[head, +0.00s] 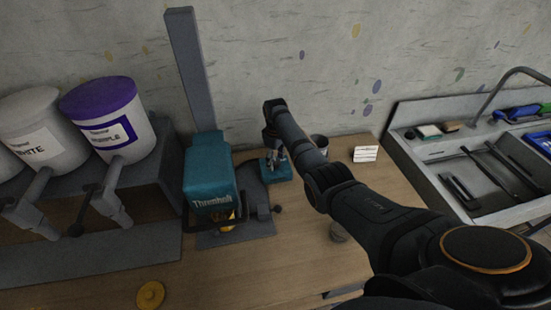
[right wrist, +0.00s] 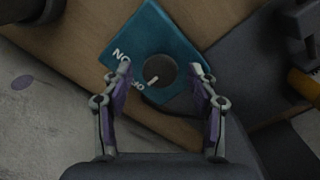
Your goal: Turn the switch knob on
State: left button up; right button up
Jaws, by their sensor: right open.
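The switch is a teal box (right wrist: 178,45) with a dark round knob (right wrist: 160,73) that has a light pointer line; white lettering shows beside the knob. In the head view the teal switch box (head: 281,171) sits on the table behind the teal machine's right side. My right gripper (right wrist: 165,78) is open, with its two fingers on either side of the knob in the right wrist view; I cannot tell whether they touch it. In the head view my right gripper (head: 275,152) is above the switch box, partly hidden by my arm. My left gripper is not in view.
A teal machine (head: 209,178) with a tall grey post stands left of the switch. Paint buckets (head: 113,122) stand on a grey rack at left. A cup (head: 319,143) and a small white block (head: 365,154) are to the right.

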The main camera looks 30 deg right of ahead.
jog(key=c, duration=1.2)
jog(key=shift+o, duration=0.2)
